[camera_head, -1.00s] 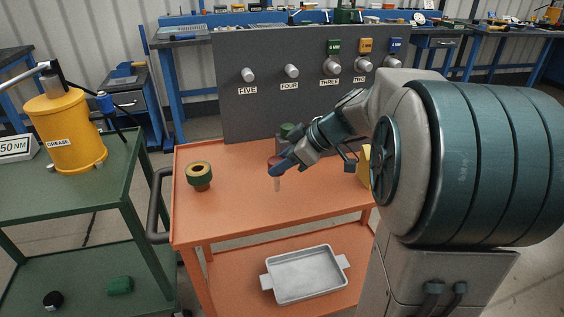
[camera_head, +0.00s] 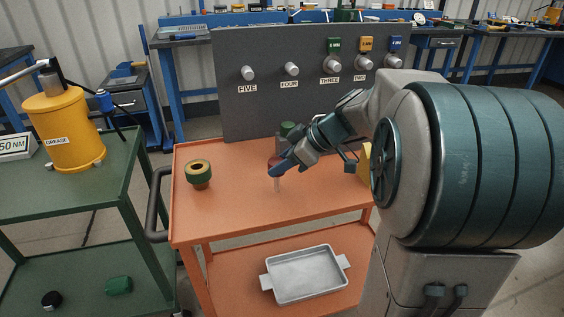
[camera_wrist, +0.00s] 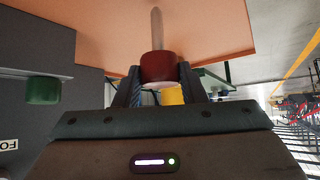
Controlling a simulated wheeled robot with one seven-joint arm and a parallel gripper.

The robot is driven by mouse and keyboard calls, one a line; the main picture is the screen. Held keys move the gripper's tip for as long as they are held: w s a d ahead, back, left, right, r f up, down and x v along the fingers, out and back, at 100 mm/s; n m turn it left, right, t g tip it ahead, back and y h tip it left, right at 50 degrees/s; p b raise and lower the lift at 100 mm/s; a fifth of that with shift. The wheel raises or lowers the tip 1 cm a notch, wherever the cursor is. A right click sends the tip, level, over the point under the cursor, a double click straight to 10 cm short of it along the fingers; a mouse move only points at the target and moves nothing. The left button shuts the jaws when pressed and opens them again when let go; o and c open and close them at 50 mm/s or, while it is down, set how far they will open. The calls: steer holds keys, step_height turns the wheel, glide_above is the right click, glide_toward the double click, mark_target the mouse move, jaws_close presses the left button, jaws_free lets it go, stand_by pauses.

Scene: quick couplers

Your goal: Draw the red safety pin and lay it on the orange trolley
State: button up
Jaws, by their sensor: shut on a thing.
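The red safety pin shows in the wrist view as a dark red head (camera_wrist: 159,67) with a pale grey shank pointing away from my gripper (camera_wrist: 159,82). My gripper is shut on the red head, one finger on each side. In the head view my gripper (camera_head: 277,167) is over the top of the orange trolley (camera_head: 235,208), and the pin's pale shank (camera_head: 277,184) hangs down below it. I cannot tell whether the shank's tip touches the trolley top. The red head is mostly hidden by my fingers in the head view.
A green and tan coupler (camera_head: 198,173) stands on the trolley's left. A green-topped part (camera_head: 288,130) and a yellow part (camera_head: 364,160) are near my gripper. The grey panel (camera_head: 260,110) rises behind. A tray (camera_head: 304,273) lies on the lower shelf. The trolley top's front left is clear.

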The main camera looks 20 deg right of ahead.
steer(key=shift+f+b, duration=0.35)
steer(key=o, duration=1.1)
steer(key=shift+o, duration=0.2)
steer(key=p+v, duration=0.2)
steer(key=v, duration=1.2)
steer(key=shift+f, duration=0.1)
